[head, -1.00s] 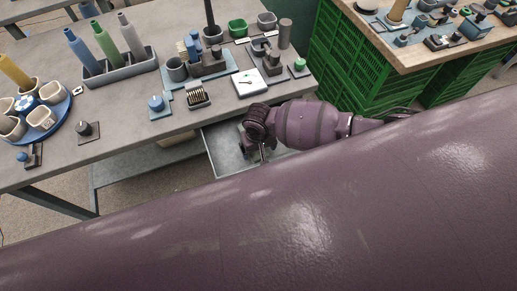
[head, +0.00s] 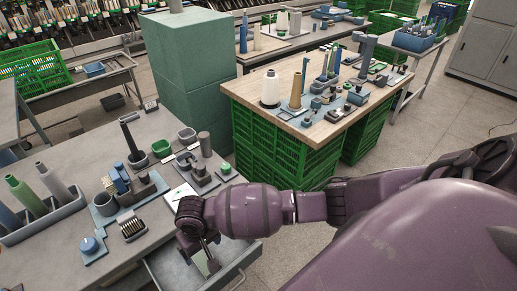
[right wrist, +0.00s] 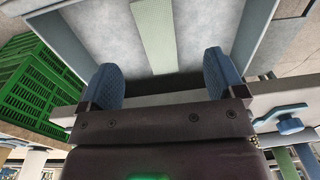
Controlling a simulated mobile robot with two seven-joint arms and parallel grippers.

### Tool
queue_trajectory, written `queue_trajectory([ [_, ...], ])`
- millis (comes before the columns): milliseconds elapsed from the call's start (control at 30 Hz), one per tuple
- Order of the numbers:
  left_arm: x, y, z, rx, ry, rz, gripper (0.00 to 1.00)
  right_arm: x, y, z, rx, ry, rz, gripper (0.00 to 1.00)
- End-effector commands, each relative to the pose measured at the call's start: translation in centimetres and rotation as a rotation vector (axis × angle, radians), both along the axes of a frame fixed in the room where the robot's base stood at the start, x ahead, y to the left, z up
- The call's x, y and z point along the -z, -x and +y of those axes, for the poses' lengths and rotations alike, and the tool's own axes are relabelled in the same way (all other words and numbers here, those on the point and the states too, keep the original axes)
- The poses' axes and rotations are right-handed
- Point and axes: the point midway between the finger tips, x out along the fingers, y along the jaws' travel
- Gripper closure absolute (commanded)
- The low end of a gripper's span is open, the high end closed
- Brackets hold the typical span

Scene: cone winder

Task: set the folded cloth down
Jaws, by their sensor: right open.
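The folded cloth (right wrist: 155,35) is a pale green strip lying on the floor of an open grey drawer (right wrist: 262,22) in the right wrist view. My right gripper (right wrist: 162,80) is open, with its two blue-padded fingers apart and nothing gripped between them. The cloth's visible near end lies between the fingertip lines, just beyond the gripper. In the head view my right gripper (head: 200,252) points down into the drawer (head: 235,268) below the grey table's edge, and hides most of the cloth. My left gripper is not in view.
The grey table (head: 150,190) above the drawer carries bottles, cups, blocks and a white card. A wooden-topped table (head: 290,115) on green crates (head: 285,150) stands to the right, with a teal cabinet (head: 190,80) behind. Floor is clear at the right.

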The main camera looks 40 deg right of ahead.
Motion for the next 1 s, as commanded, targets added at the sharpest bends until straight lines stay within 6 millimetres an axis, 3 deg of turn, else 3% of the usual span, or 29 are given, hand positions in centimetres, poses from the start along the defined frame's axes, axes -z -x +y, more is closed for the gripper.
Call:
queue_trajectory([
  [233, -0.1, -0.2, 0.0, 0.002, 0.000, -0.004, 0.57, 1.9, 2.8, 3.0, -0.040, -0.233, -0.161, 0.11],
  [467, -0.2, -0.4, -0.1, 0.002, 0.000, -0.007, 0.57, 2.0, 4.6, 2.3, -0.027, -0.359, -0.425, 0.11],
  [667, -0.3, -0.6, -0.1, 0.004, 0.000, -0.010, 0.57, 1.7, 6.8, -1.8, 0.006, -0.319, -0.664, 0.11],
  [1000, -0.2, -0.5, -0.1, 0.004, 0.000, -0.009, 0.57, 0.3, 13.0, -11.7, 0.005, -0.024, -0.947, 0.11],
])
